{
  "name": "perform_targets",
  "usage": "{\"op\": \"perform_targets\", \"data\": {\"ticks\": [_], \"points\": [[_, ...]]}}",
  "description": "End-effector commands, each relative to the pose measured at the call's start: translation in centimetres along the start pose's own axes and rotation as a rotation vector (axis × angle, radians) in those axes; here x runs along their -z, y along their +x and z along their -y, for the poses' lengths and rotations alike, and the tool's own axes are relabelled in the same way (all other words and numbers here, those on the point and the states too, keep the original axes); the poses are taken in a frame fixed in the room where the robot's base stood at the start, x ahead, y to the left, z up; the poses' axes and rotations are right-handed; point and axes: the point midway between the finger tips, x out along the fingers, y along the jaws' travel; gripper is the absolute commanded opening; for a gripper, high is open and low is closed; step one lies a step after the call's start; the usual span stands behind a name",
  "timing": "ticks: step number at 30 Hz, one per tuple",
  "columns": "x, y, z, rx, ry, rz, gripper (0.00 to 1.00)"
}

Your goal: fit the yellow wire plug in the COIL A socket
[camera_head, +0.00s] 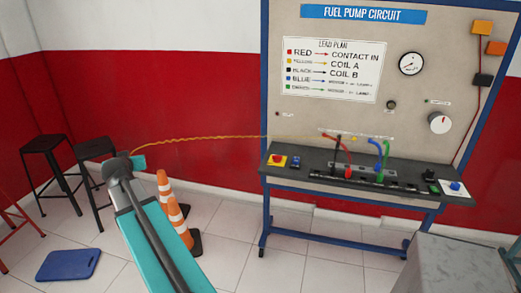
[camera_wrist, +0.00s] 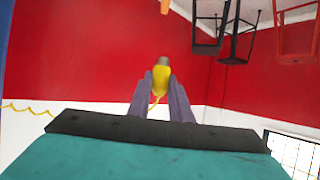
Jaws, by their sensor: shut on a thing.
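My gripper (camera_wrist: 159,88) is shut on the yellow wire plug (camera_wrist: 160,76), with one finger on each side of it and its grey tip pointing away from my wrist. In the head view the plug and fingers are hidden by my arm. The yellow wire (camera_head: 205,138) runs from near my gripper rightward to the bench, and part of it shows in the wrist view (camera_wrist: 24,108). The plug is held in the air, far left of the bench (camera_head: 290,175). Sockets sit along the bench, but COIL A cannot be picked out.
Red, blue and green wires (camera_head: 386,150) stand on the bench. The board (camera_head: 455,60) carries a lead plan (camera_head: 331,70) and a gauge (camera_head: 411,63). Orange cones (camera_head: 177,222) stand by my arm, black stools (camera_head: 47,165) at left. A grey block (camera_head: 455,262) stands front right.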

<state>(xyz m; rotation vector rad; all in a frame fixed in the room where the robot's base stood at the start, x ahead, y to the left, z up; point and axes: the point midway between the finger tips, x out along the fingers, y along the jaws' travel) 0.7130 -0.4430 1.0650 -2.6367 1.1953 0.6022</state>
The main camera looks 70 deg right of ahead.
Motion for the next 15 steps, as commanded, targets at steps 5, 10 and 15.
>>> {"op": "perform_targets", "data": {"ticks": [5, 10, 15], "points": [[0.2, 2.3, -6.9, -0.121, 0.057, 0.001, 0.0], [0.1, 3.8, -13.3, -0.232, 0.111, 0.001, 0.0], [0.0, 4.8, -19.9, -0.344, 0.166, 0.0, 0.0]]}}
